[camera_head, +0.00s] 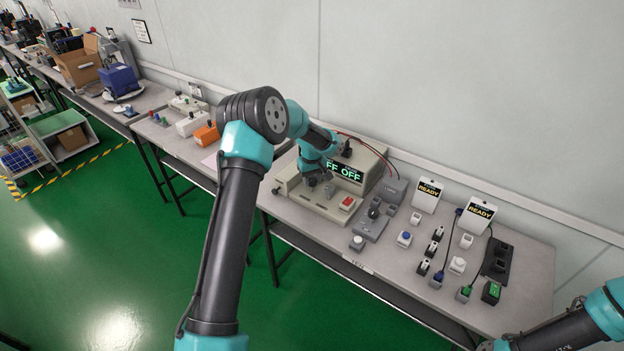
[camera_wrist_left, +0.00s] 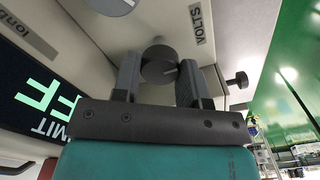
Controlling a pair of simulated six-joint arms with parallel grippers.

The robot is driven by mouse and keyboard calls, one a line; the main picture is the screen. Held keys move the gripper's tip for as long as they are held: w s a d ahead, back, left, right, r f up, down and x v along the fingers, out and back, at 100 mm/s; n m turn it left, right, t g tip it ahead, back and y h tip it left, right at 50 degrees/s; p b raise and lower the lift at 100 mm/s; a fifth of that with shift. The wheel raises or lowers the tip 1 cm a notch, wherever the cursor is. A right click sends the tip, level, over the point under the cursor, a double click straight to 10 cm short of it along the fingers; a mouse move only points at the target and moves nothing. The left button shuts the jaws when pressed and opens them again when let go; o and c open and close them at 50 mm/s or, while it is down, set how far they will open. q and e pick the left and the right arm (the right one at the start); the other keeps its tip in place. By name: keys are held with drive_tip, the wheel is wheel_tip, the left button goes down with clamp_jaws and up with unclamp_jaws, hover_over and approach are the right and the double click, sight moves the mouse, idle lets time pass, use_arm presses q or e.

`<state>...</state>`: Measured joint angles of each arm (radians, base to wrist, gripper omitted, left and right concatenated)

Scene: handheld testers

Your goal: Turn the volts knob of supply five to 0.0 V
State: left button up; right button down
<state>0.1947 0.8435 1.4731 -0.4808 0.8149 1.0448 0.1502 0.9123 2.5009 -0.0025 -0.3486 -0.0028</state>
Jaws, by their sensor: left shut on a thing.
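Supply five is a beige bench unit (camera_head: 364,165) on the table, with a green lit display (camera_head: 345,172) that reads "FF OFF" where my arm leaves it clear. In the left wrist view, the dark round volts knob (camera_wrist_left: 159,67) sits beside the "VOLTS" label (camera_wrist_left: 198,24) and has a pale pointer line. My left gripper (camera_wrist_left: 158,82) has one finger on each side of this knob and is shut on it. In the head view, the left gripper (camera_head: 318,181) is small and partly hidden at the supply's front. My right arm enters at lower right; its gripper is outside the picture.
A red button (camera_head: 347,203) is at the unit's front right. Several small switches and two "READY" cards (camera_head: 428,194) stand to the right. An orange box (camera_head: 206,135) stands left.

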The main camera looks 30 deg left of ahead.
sight(312, 180)
use_arm(q)
drive_tip(key=o, duration=0.9)
drive_tip(key=shift+r, duration=0.1)
wheel_tip(312, 180, up, 17)
drive_tip(key=shift+r, duration=0.15)
idle(0.4)
